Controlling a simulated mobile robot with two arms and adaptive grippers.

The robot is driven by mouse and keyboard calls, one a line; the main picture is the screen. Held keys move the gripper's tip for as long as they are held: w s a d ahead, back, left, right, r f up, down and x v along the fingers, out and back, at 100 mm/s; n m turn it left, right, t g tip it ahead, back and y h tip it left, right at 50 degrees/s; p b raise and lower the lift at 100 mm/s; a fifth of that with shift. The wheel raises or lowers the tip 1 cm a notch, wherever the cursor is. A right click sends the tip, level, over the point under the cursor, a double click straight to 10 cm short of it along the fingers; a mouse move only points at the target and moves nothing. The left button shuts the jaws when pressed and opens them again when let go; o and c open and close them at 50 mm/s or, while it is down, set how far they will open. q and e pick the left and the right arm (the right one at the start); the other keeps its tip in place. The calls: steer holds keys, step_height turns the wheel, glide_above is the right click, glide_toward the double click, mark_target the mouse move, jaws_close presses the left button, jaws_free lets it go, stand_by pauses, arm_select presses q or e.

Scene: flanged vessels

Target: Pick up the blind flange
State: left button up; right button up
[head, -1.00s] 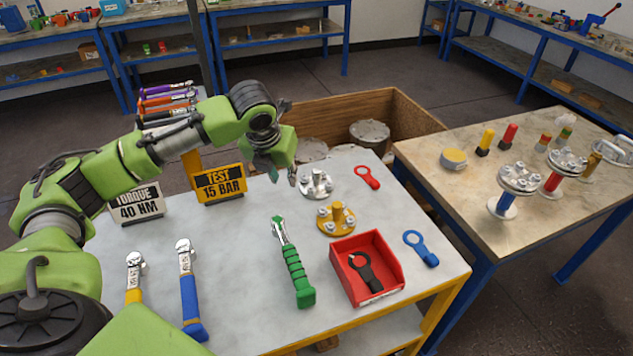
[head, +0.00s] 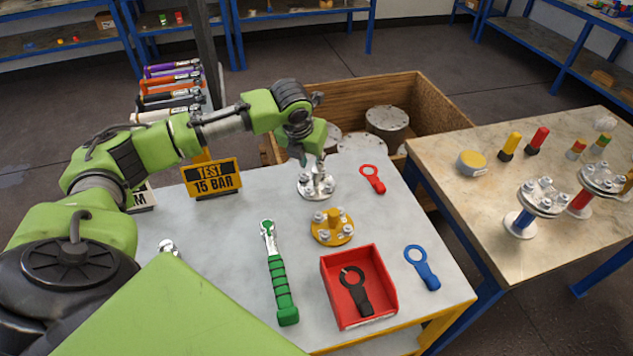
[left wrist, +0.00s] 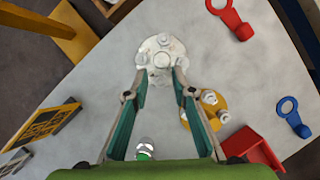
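A silver flange (head: 315,187) with bolts around its rim and a raised middle stands flat near the back of the grey table. A yellow flange (head: 332,229) of similar shape lies just in front of it. I take the silver one as the blind flange, but cannot be sure. My left gripper (head: 312,165) is over the silver flange in the head view, partly hiding its top. In the left wrist view the fingers (left wrist: 162,76) are apart and empty, with the silver flange (left wrist: 160,50) just beyond their tips. Contact cannot be told. My right gripper is not in view.
A red bin (head: 345,312) holds a black ring tool. A green-handled wrench (head: 279,280), red ring tool (head: 372,180) and blue ring tool (head: 422,268) lie around. The test sign (head: 211,178) stands left. A wooden crate (head: 440,112) with grey discs is behind.

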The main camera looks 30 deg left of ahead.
mark_target(316, 170)
arm_select(q)
steer(key=shift+w+f, duration=0.35)
steer(key=shift+f, duration=0.3)
steer(key=shift+w+f, duration=0.25)
steer(key=shift+f, duration=0.05)
steer(key=shift+w+f, duration=0.15)
steer(key=shift+f, duration=0.15)
steer(key=p+x, duration=0.1)
steer(key=x, duration=0.3)
steer(key=shift+w+a+f, duration=0.1)
steer(key=shift+f, duration=0.25)
steer(key=shift+r, duration=0.1)
jaws_close()
steer(key=shift+w+r, duration=0.1)
steer(key=shift+w, duration=0.05)
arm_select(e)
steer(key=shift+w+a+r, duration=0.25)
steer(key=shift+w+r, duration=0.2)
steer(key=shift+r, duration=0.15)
